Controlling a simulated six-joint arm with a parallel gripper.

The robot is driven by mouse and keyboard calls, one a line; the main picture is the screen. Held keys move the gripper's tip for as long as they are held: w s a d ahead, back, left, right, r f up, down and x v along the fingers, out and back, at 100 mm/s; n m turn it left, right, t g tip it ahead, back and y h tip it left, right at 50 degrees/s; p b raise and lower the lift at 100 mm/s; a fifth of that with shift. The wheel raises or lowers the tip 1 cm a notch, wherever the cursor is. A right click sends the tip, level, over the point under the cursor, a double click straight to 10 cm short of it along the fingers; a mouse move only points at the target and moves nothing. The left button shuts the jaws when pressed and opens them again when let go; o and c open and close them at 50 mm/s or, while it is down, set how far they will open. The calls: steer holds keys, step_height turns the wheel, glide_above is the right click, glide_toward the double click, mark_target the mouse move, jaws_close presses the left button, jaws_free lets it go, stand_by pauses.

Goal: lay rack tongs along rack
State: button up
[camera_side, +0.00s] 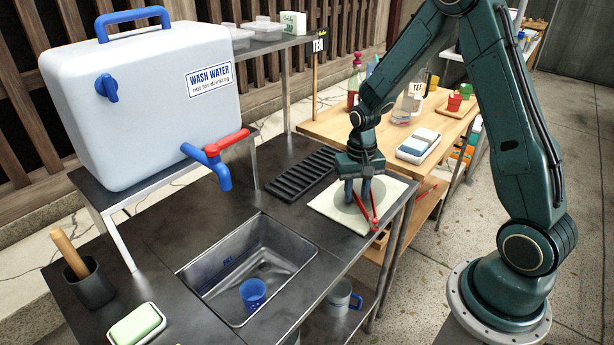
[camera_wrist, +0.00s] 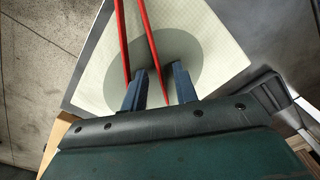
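The red tongs (camera_side: 374,215) lie on a cream cloth (camera_side: 324,204) at the right end of the metal counter. In the wrist view the tongs (camera_wrist: 152,45) show as two spread arms. My gripper (camera_side: 359,198) is pointed down over the tongs. Its blue fingers (camera_wrist: 158,88) are apart, with one tong arm between them and a gap on each side. The other arm runs to the left finger, where its end is hidden. The black slotted rack (camera_side: 302,175) lies on the counter left of the cloth and is empty.
A sink (camera_side: 247,265) with a blue cup (camera_side: 253,293) is in front of the rack. A water container (camera_side: 145,105) with a red-handled tap (camera_side: 214,152) stands at the left. A wooden table (camera_side: 385,128) with bottles and a white tray adjoins behind.

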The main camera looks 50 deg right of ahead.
stand_by(0.4)
jaws_close()
steer(key=shift+r, duration=0.15)
step_height(320, 180, up, 20)
stand_by(0.9)
stand_by(0.4)
